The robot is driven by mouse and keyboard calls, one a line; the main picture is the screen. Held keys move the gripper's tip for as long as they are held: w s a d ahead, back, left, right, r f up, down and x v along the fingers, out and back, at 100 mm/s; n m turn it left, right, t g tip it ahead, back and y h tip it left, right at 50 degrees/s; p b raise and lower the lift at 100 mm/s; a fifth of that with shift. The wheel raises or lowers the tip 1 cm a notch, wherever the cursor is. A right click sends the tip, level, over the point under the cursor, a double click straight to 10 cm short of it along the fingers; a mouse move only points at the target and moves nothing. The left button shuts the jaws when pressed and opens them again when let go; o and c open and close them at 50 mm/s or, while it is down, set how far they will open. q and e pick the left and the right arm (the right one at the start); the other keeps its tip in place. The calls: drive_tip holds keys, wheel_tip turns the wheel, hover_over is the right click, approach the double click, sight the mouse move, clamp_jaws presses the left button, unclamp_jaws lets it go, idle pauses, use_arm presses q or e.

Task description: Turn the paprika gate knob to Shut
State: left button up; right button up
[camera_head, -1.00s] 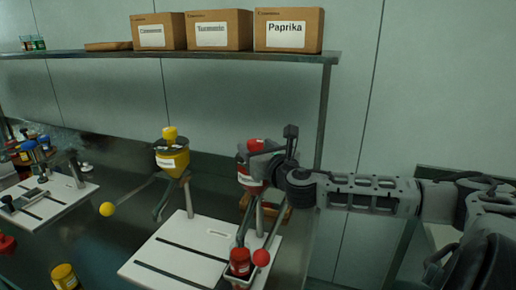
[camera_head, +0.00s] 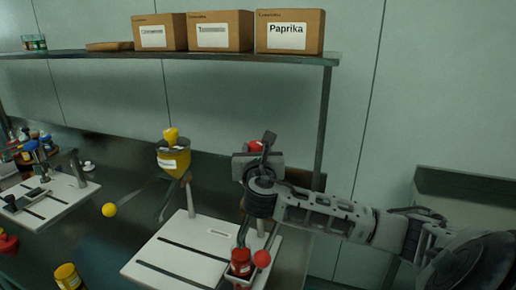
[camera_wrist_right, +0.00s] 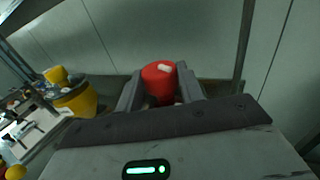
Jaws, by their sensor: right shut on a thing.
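The red knob (camera_head: 255,146) is atop the right-hand hopper and shows behind my right gripper (camera_head: 258,160). In the right wrist view the red knob (camera_wrist_right: 158,80), with a pale mark on its top, sits between the two fingers of my right gripper (camera_wrist_right: 160,92), which is shut on it. The gripper and wrist hide most of the red hopper's body and label in the head view. Any Shut marking is not readable. My left gripper is not in view.
A yellow hopper (camera_head: 173,158) stands to the left. Below are a white base plate (camera_head: 185,252), a red jar (camera_head: 241,262) and a red ball (camera_head: 262,259). A shelf (camera_head: 100,56) holds boxes, including one labelled Paprika (camera_head: 290,32). A yellow jar (camera_head: 66,276) stands at front left.

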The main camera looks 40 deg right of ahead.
drive_tip(key=m+g+h, duration=0.3)
drive_tip(key=m+g, duration=0.1)
drive_tip(key=g, duration=0.1)
drive_tip(key=w+m+g+h, duration=0.1)
drive_tip(key=m+g+h, duration=0.1)
drive_tip(key=g, duration=0.1)
drive_tip(key=shift+a+h, duration=0.3)
drive_tip(key=shift+a, duration=0.05)
drive_tip(key=m+g, duration=0.1)
drive_tip(key=g, duration=0.1)
drive_tip(key=m+g, duration=0.3)
drive_tip(key=g, duration=0.2)
drive_tip(key=shift+w+m+h, duration=0.25)
drive_tip(key=shift+m+h, duration=0.15)
drive_tip(key=shift+w+d+m+g+y+b, duration=0.1)
drive_tip(key=shift+m+g+y+b, duration=0.2)
drive_tip(key=shift+m+g, duration=1.25)
drive_tip(key=shift+r+g, duration=0.1)
drive_tip(key=shift+g, duration=0.65)
drive_tip(key=o, duration=1)
drive_tip(key=shift+b+v, duration=1.1)
drive_tip(key=shift+v, duration=2.6)
